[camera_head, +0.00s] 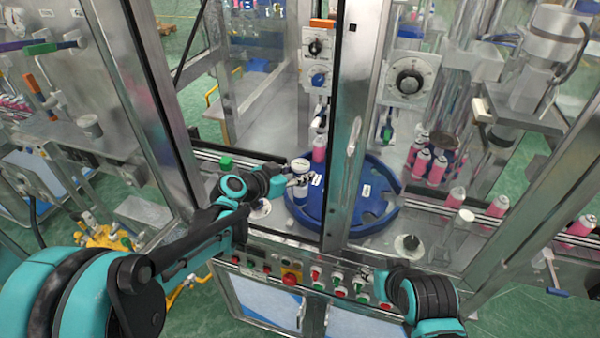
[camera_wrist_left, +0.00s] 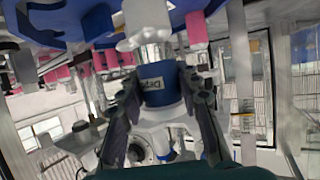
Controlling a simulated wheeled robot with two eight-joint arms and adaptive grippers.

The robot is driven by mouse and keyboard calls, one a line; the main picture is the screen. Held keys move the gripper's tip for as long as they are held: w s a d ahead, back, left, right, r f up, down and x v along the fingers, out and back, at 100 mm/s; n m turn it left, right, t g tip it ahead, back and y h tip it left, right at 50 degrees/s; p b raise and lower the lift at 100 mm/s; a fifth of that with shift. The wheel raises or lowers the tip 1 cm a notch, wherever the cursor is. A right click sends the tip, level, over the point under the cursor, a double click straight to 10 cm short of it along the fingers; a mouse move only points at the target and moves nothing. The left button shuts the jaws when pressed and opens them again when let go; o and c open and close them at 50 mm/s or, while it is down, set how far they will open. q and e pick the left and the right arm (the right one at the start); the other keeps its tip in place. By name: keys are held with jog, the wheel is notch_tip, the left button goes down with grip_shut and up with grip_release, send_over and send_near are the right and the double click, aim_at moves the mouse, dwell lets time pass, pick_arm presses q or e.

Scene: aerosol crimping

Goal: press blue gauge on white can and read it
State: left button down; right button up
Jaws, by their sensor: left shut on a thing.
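My left gripper (camera_head: 293,184) is shut on the blue gauge (camera_head: 300,181), at the left edge of the blue round table. The gauge has a pale round top and a blue body. In the left wrist view the gauge (camera_wrist_left: 161,84) is a blue cylinder with a dark-lettered label, between the two black fingers of the left gripper (camera_wrist_left: 163,105). A white and silver piece, perhaps the white can (camera_wrist_left: 147,22), lines up with its end. I cannot tell whether they touch, and the reading is not legible. My right gripper (camera_head: 374,283) is low over the control panel, its fingers unclear.
The blue round table (camera_head: 375,212) stands behind a metal frame post (camera_head: 352,130). Pink cans (camera_head: 437,170) stand to its right, and one pink can (camera_head: 319,150) is at its back. A control panel with a red button (camera_head: 291,279) runs along the front.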

aim_at(300, 164)
pick_arm(q)
jog(key=shift+r, duration=0.1)
jog(key=shift+r+p, duration=2)
jog(key=shift+r, duration=0.4)
jog(key=s+a+p, duration=0.1)
jog(key=s+a, duration=1)
jog(key=s, duration=0.1)
jog(key=shift+s+a, duration=0.2)
jog(key=shift+a, duration=0.1)
